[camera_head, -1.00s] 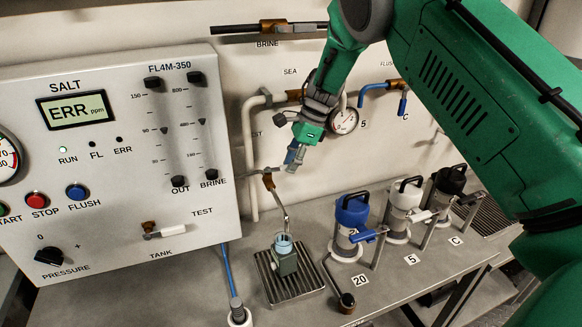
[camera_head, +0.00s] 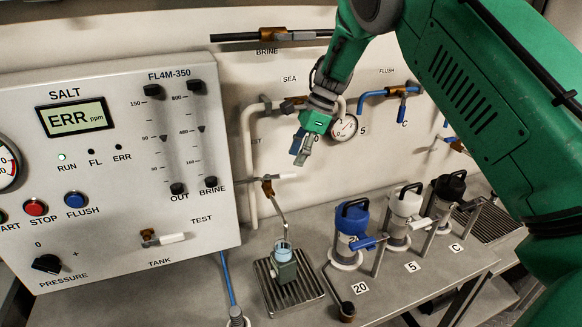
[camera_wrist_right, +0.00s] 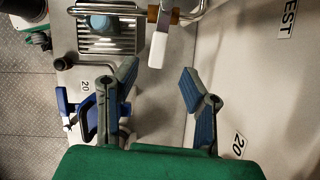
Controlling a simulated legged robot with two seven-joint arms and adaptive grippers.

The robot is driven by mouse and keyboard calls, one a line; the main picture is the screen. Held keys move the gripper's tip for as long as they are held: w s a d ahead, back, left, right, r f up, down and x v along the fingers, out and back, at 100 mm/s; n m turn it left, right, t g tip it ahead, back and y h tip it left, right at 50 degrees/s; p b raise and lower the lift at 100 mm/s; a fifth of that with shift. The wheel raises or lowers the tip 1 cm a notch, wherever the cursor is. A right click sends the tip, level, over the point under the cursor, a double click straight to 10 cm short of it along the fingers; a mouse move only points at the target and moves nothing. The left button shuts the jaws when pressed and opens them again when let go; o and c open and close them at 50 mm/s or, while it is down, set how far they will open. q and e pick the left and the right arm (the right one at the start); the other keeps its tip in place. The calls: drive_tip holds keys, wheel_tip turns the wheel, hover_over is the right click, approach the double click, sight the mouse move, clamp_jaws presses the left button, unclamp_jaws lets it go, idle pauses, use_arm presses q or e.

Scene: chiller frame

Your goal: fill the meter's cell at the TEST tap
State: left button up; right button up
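The TEST tap has a brass body (camera_head: 268,188) and a white lever (camera_head: 286,177) that points right in the head view. Its bent spout comes down to the meter's pale blue cell (camera_head: 283,247), on top of the grey-green meter (camera_head: 285,270). I cannot tell the liquid level or whether water runs. My right gripper (camera_head: 299,154) hangs above the lever, apart from it. In the wrist view its fingers (camera_wrist_right: 158,72) are spread and empty, with the white lever (camera_wrist_right: 158,50) beyond the gap and the cell (camera_wrist_right: 100,23) at upper left. My left gripper is not in view.
The meter stands on a slotted drip tray (camera_head: 265,288). Blue (camera_head: 352,217), white (camera_head: 405,202) and black (camera_head: 450,186) filter housings stand to the right. The control panel (camera_head: 110,225) reads ERR at left. A round gauge (camera_head: 344,127) is behind the gripper.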

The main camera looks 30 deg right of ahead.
drive_tip(key=w+v, duration=0.1)
drive_tip(key=v, duration=0.6)
drive_tip(key=shift+s, duration=0.4)
drive_tip(key=c, duration=0.8)
drive_tip(key=a+f+m+y, duration=0.1)
drive_tip(key=a, duration=0.3)
drive_tip(key=a+f+m+t+y+b, duration=0.1)
drive_tip(key=a+y, duration=0.1)
drive_tip(key=a, duration=0.2)
drive_tip(key=a+f+m+y+b, duration=0.1)
drive_tip(key=a+m+y, duration=0.1)
drive_tip(key=a, duration=0.3)
drive_tip(key=shift+a, duration=0.1)
clamp_jaws()
drive_tip(key=a+m+t+y+b, duration=0.1)
drive_tip(key=a+m+t+y, duration=0.25)
drive_tip(key=a, duration=0.25)
drive_tip(key=m+t+h+b, duration=0.7)
drive_tip(key=m+t+h, duration=0.4)
drive_tip(key=m+h, duration=1.25)
approach(289, 178)
drive_tip(key=s+r+m+y, duration=0.2)
drive_tip(key=s+m+y, duration=0.25)
drive_tip(key=s, duration=0.25)
drive_tip(key=shift+g, duration=0.25)
drive_tip(key=x, duration=1.4)
drive_tip(key=shift+w+a, duration=0.2)
